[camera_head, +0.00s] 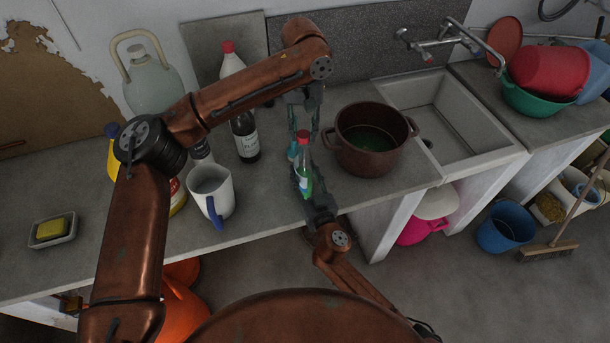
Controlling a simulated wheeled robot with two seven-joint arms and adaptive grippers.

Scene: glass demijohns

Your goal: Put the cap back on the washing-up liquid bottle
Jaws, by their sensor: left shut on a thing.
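A small green bottle (304,173), which looks like the washing-up liquid, is upright near the counter's front edge. A red cap (303,134) is at the top of its neck; I cannot tell whether it is seated or just above. My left gripper (303,126) points down from above and is shut on the red cap. My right gripper (303,184) comes up from the front, its fingers beside the lower bottle. The bottle and fingers overlap, so its grip is unclear.
A brown pot (372,155) stands just right of the bottle, before the sink (440,112). A soap dish (53,243) lies far left. Bare counter lies between mug and bottle.

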